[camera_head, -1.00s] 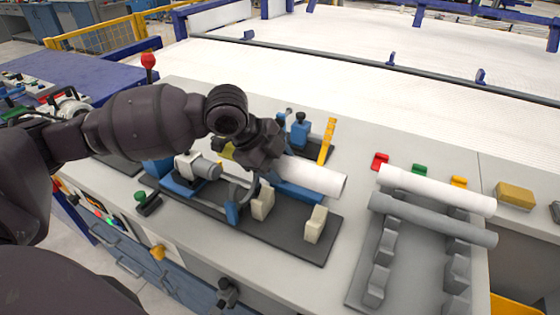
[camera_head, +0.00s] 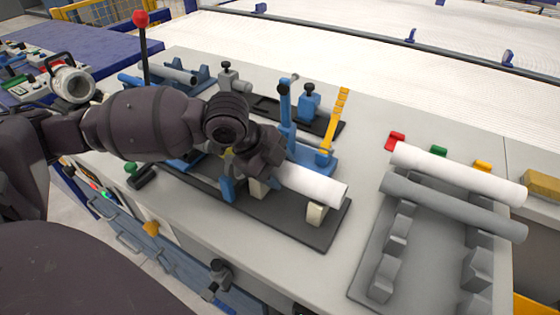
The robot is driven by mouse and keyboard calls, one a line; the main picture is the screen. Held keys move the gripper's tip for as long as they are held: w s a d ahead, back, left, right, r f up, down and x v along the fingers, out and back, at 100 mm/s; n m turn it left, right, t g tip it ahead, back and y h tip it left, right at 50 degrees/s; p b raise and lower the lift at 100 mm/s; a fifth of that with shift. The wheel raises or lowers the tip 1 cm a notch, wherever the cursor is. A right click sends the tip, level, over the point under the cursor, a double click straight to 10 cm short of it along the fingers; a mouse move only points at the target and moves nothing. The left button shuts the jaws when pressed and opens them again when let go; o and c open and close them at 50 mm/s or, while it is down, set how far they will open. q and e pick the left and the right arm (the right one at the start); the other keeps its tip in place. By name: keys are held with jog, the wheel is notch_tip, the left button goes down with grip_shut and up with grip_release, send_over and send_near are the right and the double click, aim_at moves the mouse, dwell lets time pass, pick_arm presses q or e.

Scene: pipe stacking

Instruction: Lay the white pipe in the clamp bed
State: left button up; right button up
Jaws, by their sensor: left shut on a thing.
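My left gripper (camera_head: 268,160) is shut on a white pipe (camera_head: 312,184). The pipe slants to the right out of the jaws, and its other end is hidden by the hand. The clamp bed is a dark base plate (camera_head: 290,236) with cream blocks. The pipe's free end is over the right cream block (camera_head: 317,212); another cream block (camera_head: 257,188) is partly hidden below the hand. I cannot tell whether the pipe touches the blocks. A blue clamp post (camera_head: 285,112) stands behind the pipe. My right gripper is not in view.
A grey rack (camera_head: 369,274) at the right carries another white pipe (camera_head: 457,173) and a grey pipe (camera_head: 452,206). Red (camera_head: 396,141), green (camera_head: 438,151) and yellow (camera_head: 482,165) blocks sit behind it. A yellow upright (camera_head: 334,122) stands near the blue post. Bare bench separates bed and rack.

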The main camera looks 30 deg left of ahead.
pick_arm(q)
jog(key=shift+f, duration=0.3)
jog(key=o, duration=1.1)
jog(key=p+v, duration=0.3)
jog(key=v, duration=0.8)
jog(key=shift+f, duration=0.1)
